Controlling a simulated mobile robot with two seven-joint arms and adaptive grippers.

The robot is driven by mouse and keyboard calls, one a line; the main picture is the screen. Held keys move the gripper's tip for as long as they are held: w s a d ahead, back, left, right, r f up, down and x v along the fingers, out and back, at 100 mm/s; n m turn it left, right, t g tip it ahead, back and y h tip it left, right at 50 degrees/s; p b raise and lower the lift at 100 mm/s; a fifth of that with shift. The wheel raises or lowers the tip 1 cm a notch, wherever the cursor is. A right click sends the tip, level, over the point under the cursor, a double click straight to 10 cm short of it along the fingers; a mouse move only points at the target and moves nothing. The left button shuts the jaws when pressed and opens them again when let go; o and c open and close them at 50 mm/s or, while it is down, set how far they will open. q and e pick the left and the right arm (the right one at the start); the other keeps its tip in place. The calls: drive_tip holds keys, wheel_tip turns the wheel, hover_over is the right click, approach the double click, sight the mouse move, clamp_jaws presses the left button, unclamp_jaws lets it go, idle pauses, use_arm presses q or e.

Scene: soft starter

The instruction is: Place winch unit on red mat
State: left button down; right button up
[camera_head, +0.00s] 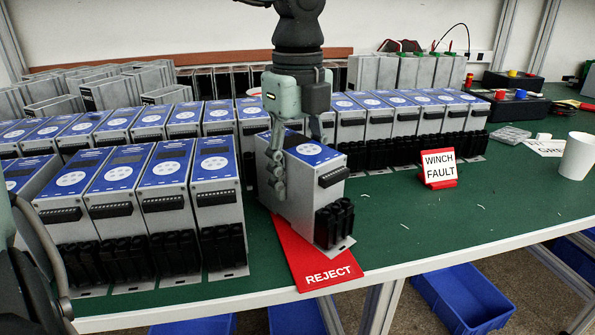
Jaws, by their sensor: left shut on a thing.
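My left gripper (297,165) comes down from the top centre and is shut on a grey soft-starter unit (306,205) with a blue top face and black terminals. The unit is upright, turned at an angle to the rows. It is over the red mat (305,263), marked REJECT, and hides the mat's rear part. I cannot tell whether its foot bears fully on the mat. A red stand with a WINCH FAULT card (439,168) stands to the right of the unit. No winch label is readable on the held unit. My right gripper is not seen.
Similar units (167,195) stand closely left of the mat, with another row (370,125) behind. The green bench top (400,225) is mostly clear to the right. A white cup (577,156) stands at far right. Blue bins (462,298) lie below the front edge.

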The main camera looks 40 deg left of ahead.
use_arm(q)
drive_tip(key=c, duration=0.7)
unclamp_jaws()
wheel_tip(320, 180, up, 12)
drive_tip(key=shift+r, duration=0.1)
